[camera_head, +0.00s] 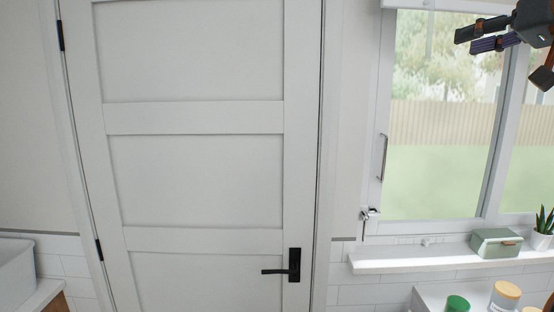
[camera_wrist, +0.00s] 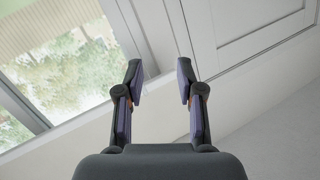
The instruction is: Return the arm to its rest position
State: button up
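My gripper (camera_head: 486,38) is at the upper right of the head view, raised in front of the window and clear of the sill. In the wrist view my gripper (camera_wrist: 160,82) shows both fingers spread wide apart with nothing between them. Past the fingers the wrist view shows wall, window and part of the door. Most of my arm is outside the head view; only dark parts show at the right edge.
A closed white door (camera_head: 195,180) with a black handle (camera_head: 280,271) fills the middle. A window (camera_head: 440,120) is at right. Its sill (camera_head: 400,262) holds a green box (camera_head: 496,243) and a potted plant (camera_head: 543,230). Below stand jars (camera_head: 505,296). A white basin (camera_head: 14,272) is at lower left.

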jog(key=w+a+f+g+y, duration=0.1)
jog(key=w+a+f+g, duration=0.25)
jog(key=a+f, duration=0.4)
jog(key=s+a+f+g, duration=0.25)
jog(key=a+f, duration=0.45)
jog(key=f, duration=0.5)
jog(key=s+a+f+g, duration=0.2)
jog(key=a+f+g, duration=0.2)
jog(key=a+f, duration=0.55)
jog(key=s+d+f+g+h+b, duration=0.1)
jog(key=s+d+f+g+h, duration=0.2)
jog(key=s+f, duration=2.4)
notch_tip(320, 180, down, 4)
jog(key=g+h, duration=0.2)
jog(key=g, duration=0.2)
jog(key=shift+s+d+h, duration=0.15)
jog(key=shift+s+h, duration=0.15)
jog(key=shift+s, duration=0.05)
